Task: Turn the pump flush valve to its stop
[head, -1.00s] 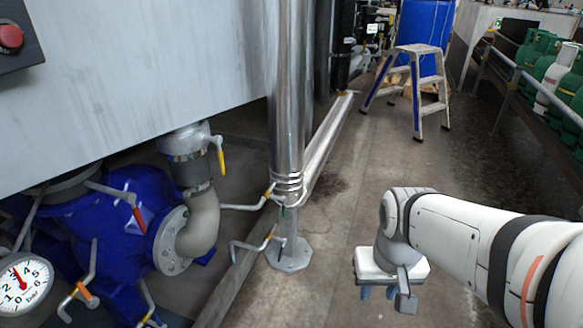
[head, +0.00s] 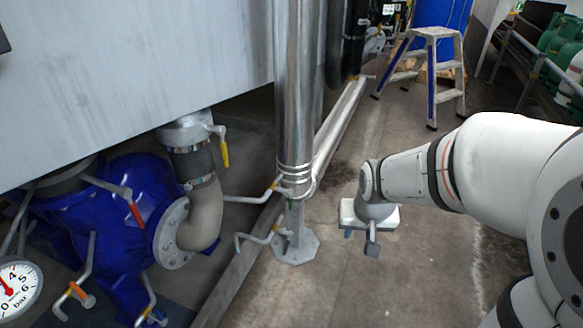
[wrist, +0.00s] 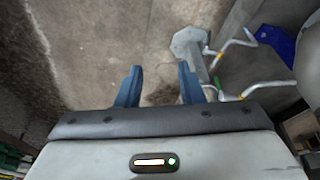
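A blue pump (head: 115,215) stands low at the left in the head view. Several lever valves are on and around it: a red-handled lever (head: 136,214), an orange-handled lever (head: 80,294) at the lower left, and a yellow-handled lever (head: 225,153) on the pipe above. Two thin bent pipes with valves (head: 275,186) reach toward the steel column. I cannot tell which is the flush valve. My gripper (head: 358,233) hangs over the floor right of the column, apart from every valve. In the wrist view its two blue fingers (wrist: 160,82) are spread and empty.
The steel column (head: 296,100) stands on a floor plate (head: 297,249) between my gripper and the pump. A tank wall (head: 130,70) overhangs the pump. A pressure gauge (head: 18,285) is at the lower left. A step stool (head: 430,65) stands behind. Floor around my gripper is clear.

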